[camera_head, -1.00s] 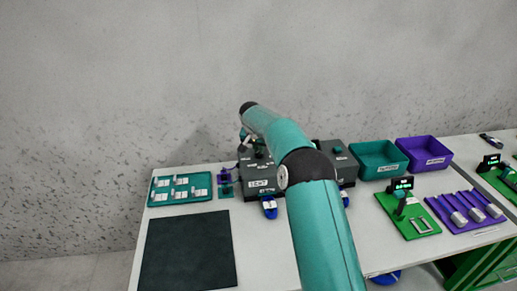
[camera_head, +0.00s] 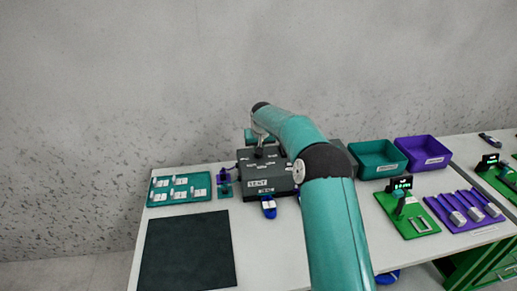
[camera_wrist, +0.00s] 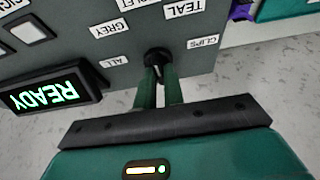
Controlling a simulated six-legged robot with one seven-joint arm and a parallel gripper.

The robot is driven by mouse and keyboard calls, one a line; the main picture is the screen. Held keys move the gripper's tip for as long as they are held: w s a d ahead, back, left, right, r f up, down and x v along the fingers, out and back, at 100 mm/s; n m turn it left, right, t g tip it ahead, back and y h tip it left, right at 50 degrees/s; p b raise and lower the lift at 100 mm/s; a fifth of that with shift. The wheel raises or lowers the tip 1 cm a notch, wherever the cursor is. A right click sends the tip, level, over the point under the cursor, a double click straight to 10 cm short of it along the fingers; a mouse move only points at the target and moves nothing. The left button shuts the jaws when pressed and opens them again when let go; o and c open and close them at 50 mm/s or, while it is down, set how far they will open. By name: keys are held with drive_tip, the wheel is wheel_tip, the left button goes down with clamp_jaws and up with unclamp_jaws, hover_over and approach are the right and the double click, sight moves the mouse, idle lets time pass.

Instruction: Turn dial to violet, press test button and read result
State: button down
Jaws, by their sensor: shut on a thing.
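A dark grey box (camera_head: 283,180) with white labels stands on the table in the head view, partly behind my arm. A display (camera_wrist: 48,92) shows READY in green. A pale square button (camera_wrist: 30,30) is at the upper left; its label is not readable.
A teal tray (camera_head: 160,201) with white-labelled pieces and a dark mat (camera_head: 187,250) lie left. Teal (camera_head: 378,172) and violet (camera_head: 420,160) bins, a green board (camera_head: 410,232) and a violet rack (camera_head: 445,222) are right. A blue item (camera_head: 269,209) sits before the box.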

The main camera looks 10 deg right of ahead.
drive_tip(key=c, duration=1.5)
unclamp_jaws()
drive_tip(key=shift+s+r, duration=0.1)
drive_tip(key=v, duration=1.3)
drive_tip(key=shift+r, duration=0.3)
